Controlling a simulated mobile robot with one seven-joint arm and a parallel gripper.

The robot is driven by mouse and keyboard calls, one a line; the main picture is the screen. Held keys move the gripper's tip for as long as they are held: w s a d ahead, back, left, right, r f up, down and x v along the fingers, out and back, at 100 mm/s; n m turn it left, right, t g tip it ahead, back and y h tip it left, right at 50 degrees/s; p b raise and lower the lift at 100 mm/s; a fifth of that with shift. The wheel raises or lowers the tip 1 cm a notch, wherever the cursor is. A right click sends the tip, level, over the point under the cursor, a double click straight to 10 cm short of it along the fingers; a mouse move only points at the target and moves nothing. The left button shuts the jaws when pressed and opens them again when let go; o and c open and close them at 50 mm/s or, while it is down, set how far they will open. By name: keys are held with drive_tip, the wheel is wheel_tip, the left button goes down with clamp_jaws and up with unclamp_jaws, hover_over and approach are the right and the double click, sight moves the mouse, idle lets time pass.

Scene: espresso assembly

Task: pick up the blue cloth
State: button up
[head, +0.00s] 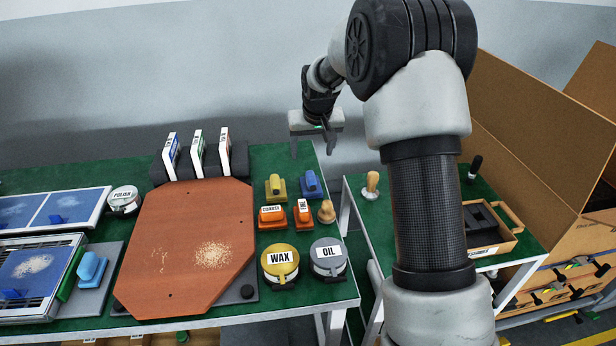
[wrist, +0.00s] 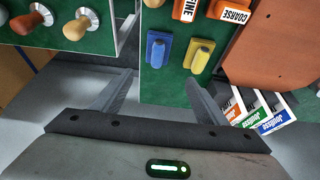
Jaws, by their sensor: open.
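The light blue cloth (head: 90,268) lies as a soft lump on the grey mat (head: 98,297), at the left of the green table in the head view. It is beside the left edge of the brown board and is not seen in the wrist view. My gripper (head: 311,150) is open and empty, raised at the back right of that table, far to the right of the cloth. The wrist view shows its two fingers (wrist: 160,80) spread apart with nothing between them.
The brown board (head: 180,270) with scattered grounds lies between cloth and gripper. Cartons (head: 197,150) stand behind. A green item (head: 72,275) is close beside the cloth.

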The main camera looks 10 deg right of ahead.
sight(311, 177)
drive_tip(key=x, duration=1.1)
drive_tip(key=shift+f+b, duration=0.35)
drive_tip(key=shift+s+d+x, duration=0.1)
drive_tip(key=shift+d+x, duration=0.1)
drive_tip(key=shift+x, duration=1.15)
drive_tip(key=shift+s+d+x, duration=0.1)
drive_tip(key=shift+d+x, duration=0.1)
drive_tip(key=shift+x, duration=1.15)
drive_tip(key=shift+c, duration=0.2)
drive_tip(key=c, duration=1.1)
